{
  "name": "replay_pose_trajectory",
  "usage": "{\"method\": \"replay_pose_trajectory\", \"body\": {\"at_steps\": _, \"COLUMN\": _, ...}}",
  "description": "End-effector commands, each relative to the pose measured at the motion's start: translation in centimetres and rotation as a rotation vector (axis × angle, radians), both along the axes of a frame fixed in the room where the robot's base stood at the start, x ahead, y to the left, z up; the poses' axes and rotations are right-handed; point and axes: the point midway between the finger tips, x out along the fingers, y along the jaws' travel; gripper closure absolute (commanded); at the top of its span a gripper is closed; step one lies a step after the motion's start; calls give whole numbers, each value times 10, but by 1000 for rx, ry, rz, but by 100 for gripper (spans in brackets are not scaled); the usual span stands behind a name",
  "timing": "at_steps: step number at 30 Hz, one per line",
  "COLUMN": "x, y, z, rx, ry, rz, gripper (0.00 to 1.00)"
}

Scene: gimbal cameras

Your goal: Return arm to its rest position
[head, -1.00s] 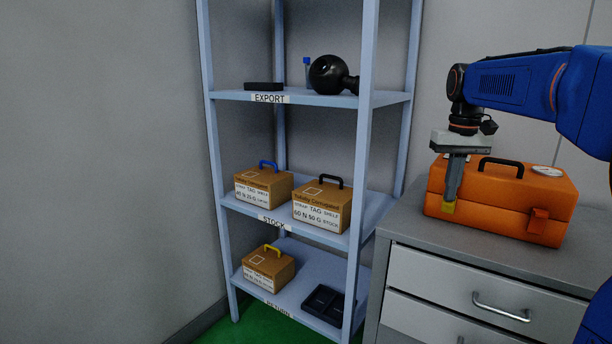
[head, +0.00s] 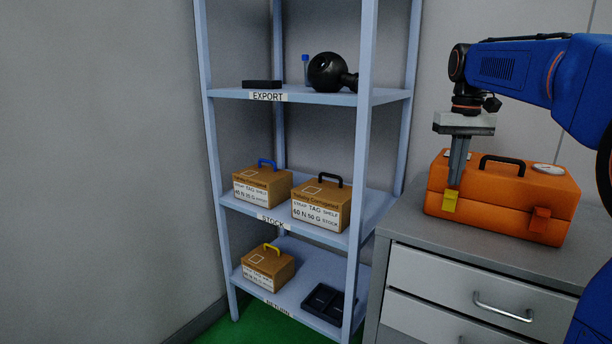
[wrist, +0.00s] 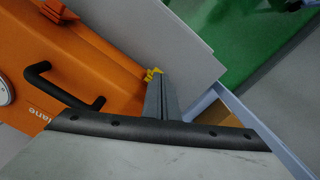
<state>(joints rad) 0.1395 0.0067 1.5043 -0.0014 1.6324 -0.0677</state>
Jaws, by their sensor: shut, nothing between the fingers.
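The wrist view also shows the shut fingers (wrist: 155,76) at the picture's middle, over the cabinet's grey top beside the toolbox. My blue arm reaches in from the right edge. Whether the fingertips touch the toolbox cannot be told for certain.
The orange toolbox (head: 500,205) with a black handle stands on a grey drawer cabinet (head: 420,240). Left of it is a shelf rack (head: 362,150) holding several tan boxes, a black ball-shaped object (head: 327,72) and a dark tray (head: 323,303). Green floor (wrist: 245,30) lies beyond.

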Motion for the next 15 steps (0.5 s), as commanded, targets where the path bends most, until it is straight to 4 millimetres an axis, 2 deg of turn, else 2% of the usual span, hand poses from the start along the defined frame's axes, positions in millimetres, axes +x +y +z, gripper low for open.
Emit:
{"method": "replay_pose_trajectory", "body": {"at_steps": 10, "x": -5, "y": 2, "z": 0, "rx": 0, "ry": -7, "rz": 2, "gripper": 100}}
{"method": "replay_pose_trajectory", "body": {"at_steps": 15, "x": -33, "y": 13, "z": -8, "rx": -4, "ry": -41, "rz": 9, "gripper": 100}}
